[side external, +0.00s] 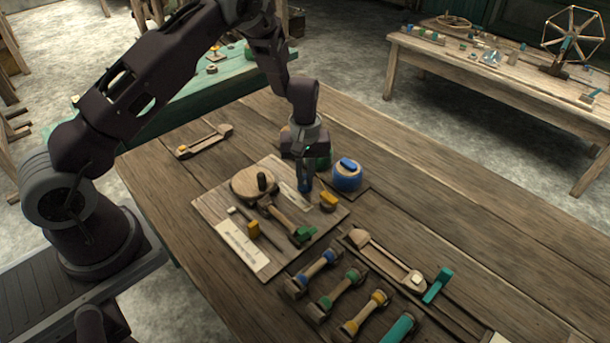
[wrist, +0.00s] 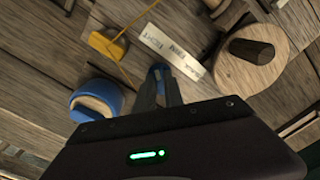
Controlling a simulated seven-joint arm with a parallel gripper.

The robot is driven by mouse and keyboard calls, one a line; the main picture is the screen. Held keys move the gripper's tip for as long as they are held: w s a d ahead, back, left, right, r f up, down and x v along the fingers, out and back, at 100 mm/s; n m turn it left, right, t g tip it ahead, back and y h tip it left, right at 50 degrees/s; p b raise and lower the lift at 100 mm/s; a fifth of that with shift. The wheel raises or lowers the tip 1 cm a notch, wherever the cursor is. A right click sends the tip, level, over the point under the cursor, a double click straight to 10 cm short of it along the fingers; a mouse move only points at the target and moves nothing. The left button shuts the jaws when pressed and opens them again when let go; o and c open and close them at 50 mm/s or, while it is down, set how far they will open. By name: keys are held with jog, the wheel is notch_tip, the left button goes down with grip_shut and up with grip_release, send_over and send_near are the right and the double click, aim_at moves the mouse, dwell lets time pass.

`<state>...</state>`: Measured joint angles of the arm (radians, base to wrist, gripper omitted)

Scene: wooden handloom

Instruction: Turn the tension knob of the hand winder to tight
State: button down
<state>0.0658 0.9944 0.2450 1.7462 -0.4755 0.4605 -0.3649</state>
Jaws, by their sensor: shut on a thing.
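The hand winder is a wooden board (side external: 212,208) on the table, with a round wooden disc (side external: 245,186) that carries a dark peg; the disc also shows in the wrist view (wrist: 238,75). My gripper (side external: 305,187) points down at the board's far right part. Its fingers (wrist: 160,85) are shut on a small blue knob (wrist: 158,70), mostly hidden between them. A pale label strip (wrist: 172,52) with printed words lies beside the knob; the words are upside down and only partly readable. The knob's exact setting cannot be told.
A blue round pot (side external: 346,178) stands close right of my gripper, with a yellow piece (side external: 328,201) nearby. Several bobbins (side external: 315,272) and a wooden shuttle (side external: 385,262) lie at the front right. The table's far right side is clear.

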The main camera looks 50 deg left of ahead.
aim_at(305, 179)
dwell(0.5)
jog(key=c, duration=1.4)
grip_release()
jog(key=shift+c, duration=0.2)
notch_tip(305, 179, up, 7)
jog(key=shift+r, duration=0.1)
